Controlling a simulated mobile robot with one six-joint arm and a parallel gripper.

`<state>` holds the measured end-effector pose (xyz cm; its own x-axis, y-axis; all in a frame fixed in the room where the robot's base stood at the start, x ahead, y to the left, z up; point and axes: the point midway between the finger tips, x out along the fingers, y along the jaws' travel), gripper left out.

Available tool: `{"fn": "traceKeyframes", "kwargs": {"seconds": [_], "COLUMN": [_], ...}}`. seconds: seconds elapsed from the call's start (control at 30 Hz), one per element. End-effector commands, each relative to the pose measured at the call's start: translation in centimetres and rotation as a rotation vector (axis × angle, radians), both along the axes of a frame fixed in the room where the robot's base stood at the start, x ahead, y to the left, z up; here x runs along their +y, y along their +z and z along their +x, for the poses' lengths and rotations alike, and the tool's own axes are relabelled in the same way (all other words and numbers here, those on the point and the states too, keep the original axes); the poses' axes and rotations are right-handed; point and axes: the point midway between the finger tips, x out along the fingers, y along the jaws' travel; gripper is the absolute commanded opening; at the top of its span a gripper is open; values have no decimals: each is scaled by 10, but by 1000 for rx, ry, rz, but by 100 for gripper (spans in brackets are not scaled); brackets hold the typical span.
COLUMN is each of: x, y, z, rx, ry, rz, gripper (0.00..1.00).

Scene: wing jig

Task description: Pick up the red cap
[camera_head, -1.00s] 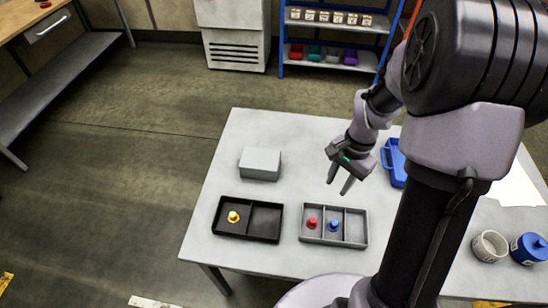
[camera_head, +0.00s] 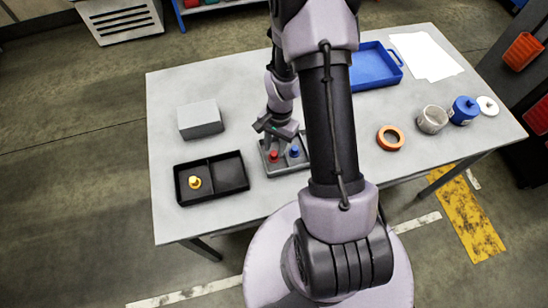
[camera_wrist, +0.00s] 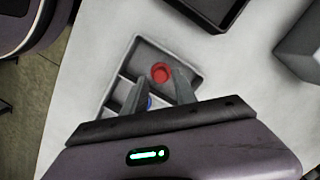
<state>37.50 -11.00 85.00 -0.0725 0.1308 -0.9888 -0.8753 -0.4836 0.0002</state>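The red cap (camera_head: 274,155) stands in a compartment of the grey divided tray (camera_head: 287,172). The blue cap (camera_head: 294,151) is in the compartment to its right. My gripper (camera_head: 278,140) is above the tray, over the caps. In the wrist view its two fingers (camera_wrist: 159,83) are spread, and the red cap (camera_wrist: 161,72) shows between and beyond their tips, with no visible grip on it. The blue cap (camera_wrist: 149,102) is partly hidden behind the left finger. The height of the fingertips above the red cap is hard to tell.
A black tray (camera_head: 211,201) with a yellow cap (camera_head: 195,182) lies left of the grey tray. A grey box (camera_head: 200,119) sits behind it. An orange ring (camera_head: 390,138), a pale cup (camera_head: 432,119), a blue jar (camera_head: 463,110) and a blue tray (camera_head: 398,76) are to the right.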

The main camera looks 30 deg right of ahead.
Motion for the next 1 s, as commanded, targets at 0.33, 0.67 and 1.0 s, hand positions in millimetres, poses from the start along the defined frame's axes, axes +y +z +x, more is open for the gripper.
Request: {"fn": "traceKeyframes", "kwargs": {"seconds": [0.33,0.67,1.0], "x": [2,2,2], "y": [-20,-20,44], "z": [-1,-1,0], "rx": [0,0,-5], "ry": [1,1,1], "rz": [0,0,-2], "gripper": [23,0,0]}}
